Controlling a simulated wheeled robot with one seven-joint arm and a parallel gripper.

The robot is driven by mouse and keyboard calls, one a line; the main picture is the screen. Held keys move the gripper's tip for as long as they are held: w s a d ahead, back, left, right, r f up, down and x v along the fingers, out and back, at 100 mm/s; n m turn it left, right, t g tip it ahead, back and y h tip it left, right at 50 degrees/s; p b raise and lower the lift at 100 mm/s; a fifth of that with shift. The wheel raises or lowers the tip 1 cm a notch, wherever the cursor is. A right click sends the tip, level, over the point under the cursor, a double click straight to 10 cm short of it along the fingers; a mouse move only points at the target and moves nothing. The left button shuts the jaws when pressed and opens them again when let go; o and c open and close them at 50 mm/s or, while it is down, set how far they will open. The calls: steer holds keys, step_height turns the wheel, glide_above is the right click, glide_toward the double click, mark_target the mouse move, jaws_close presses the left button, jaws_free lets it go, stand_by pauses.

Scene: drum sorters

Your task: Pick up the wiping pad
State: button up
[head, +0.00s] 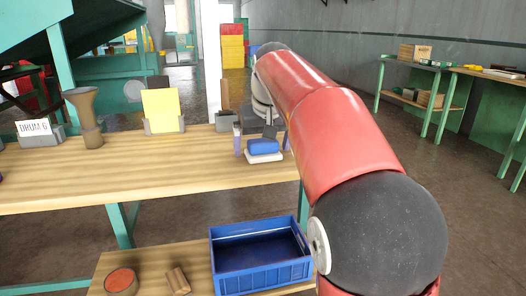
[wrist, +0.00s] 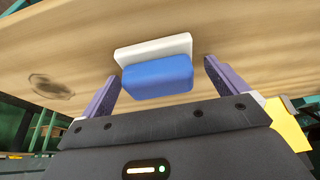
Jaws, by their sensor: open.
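The wiping pad (head: 265,147), a blue block on a white base, lies on the wooden table near its right end. It also shows in the wrist view (wrist: 157,76), with the white part behind the blue part. My gripper (head: 262,142) is open over the pad, with its purple-grey fingers to the left and right of it. In the wrist view my gripper (wrist: 160,80) shows a gap between each finger and the blue block. I cannot tell exactly how far down the fingers reach.
The wooden table (head: 130,180) holds a yellow card in a grey holder (head: 163,110), a brown hourglass-shaped object (head: 86,115) and a "DRUM 6" sign (head: 38,130). A blue crate (head: 260,270) stands on the lower shelf. The table's right edge is close to the pad.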

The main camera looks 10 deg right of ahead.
steer(key=shift+c, duration=0.2)
steer(key=c, duration=1)
steer(key=shift+r, duration=0.15)
steer(key=shift+c, duration=0.2)
